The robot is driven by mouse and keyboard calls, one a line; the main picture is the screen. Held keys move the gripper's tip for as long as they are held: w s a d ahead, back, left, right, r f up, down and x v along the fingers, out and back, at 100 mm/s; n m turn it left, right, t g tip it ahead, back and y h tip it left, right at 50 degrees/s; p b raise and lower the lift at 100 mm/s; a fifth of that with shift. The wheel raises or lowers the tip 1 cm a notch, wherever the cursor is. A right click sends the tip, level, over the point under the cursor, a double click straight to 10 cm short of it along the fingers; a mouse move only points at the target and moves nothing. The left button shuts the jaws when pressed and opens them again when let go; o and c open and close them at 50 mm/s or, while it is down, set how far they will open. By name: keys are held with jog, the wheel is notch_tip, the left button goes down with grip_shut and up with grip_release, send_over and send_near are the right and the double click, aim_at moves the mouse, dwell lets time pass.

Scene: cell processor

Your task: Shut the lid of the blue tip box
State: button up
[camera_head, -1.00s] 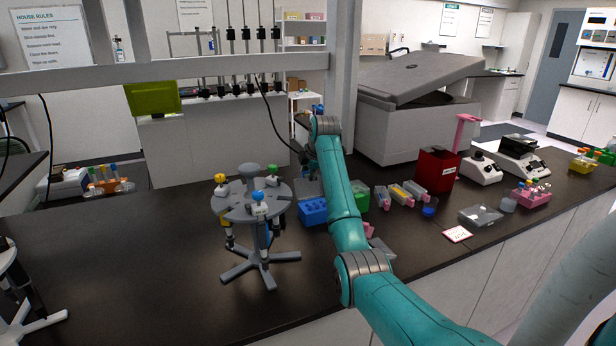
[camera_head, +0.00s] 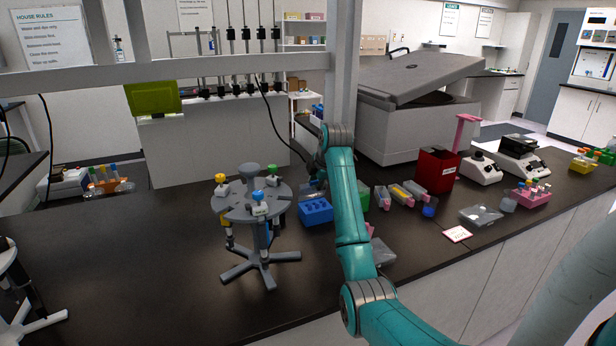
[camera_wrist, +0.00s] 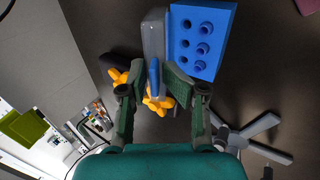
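A blue box with holes in its top (camera_head: 316,211) stands on the dark bench, left of my forearm. It also shows in the wrist view (camera_wrist: 201,38) at the top, right of my fingers. In the head view my arm mostly hides the gripper.
A grey pipette carousel (camera_head: 252,204) stands close on the left. A red bin (camera_head: 436,170) and several pink-ended boxes (camera_head: 401,195) lie to the right. Orange star-shaped pieces (camera_wrist: 158,104) are near my fingers.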

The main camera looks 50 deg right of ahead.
dwell(0.3)
jog(key=v, duration=0.5)
jog(key=shift+w+d+r, duration=0.15)
jog(key=shift+w+r, duration=0.1)
jog(key=shift+r, duration=0.15)
jog(key=shift+s, duration=0.1)
dwell(1.0)
